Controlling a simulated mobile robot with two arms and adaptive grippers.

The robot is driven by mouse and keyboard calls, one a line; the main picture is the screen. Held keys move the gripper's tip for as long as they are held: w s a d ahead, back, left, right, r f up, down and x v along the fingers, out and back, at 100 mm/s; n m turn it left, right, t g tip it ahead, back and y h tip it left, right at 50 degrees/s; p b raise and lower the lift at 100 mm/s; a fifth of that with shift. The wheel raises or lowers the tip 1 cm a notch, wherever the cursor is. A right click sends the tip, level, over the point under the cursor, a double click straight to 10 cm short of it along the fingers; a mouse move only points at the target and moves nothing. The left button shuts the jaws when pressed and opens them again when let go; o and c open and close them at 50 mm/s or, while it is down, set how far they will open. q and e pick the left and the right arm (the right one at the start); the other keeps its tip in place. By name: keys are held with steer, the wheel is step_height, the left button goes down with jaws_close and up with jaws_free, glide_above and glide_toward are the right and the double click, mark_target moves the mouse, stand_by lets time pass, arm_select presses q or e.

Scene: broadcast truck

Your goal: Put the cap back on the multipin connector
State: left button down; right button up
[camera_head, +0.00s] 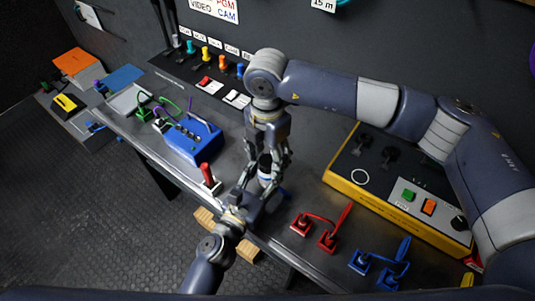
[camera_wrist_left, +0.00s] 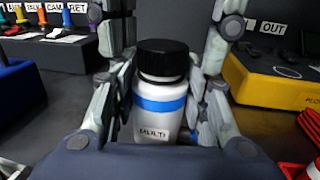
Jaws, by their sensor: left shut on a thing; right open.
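The multipin connector (camera_wrist_left: 158,108) is a white upright cylinder with a blue band and a "MULTI" label. A black ribbed cap (camera_wrist_left: 163,58) sits on its top, apparently straight; I cannot tell whether it is fully seated. My left gripper (camera_head: 262,182) is shut on the connector body, its fingers at both sides in the left wrist view (camera_wrist_left: 160,112). My right gripper (camera_head: 270,158) comes down from above, its fingers open on either side of the cap (camera_wrist_left: 165,50). In the head view the grippers hide most of the connector (camera_head: 265,166) and the cap.
A blue box (camera_head: 192,140) and a red-handled switch (camera_head: 208,177) are left of the grippers. A yellow-edged panel (camera_head: 400,190) is at right. Red connectors (camera_head: 325,235) and blue connectors (camera_head: 382,265) with cables lie at front right. Labelled coloured plugs (camera_head: 207,54) line the back.

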steer(key=shift+r, duration=2.25)
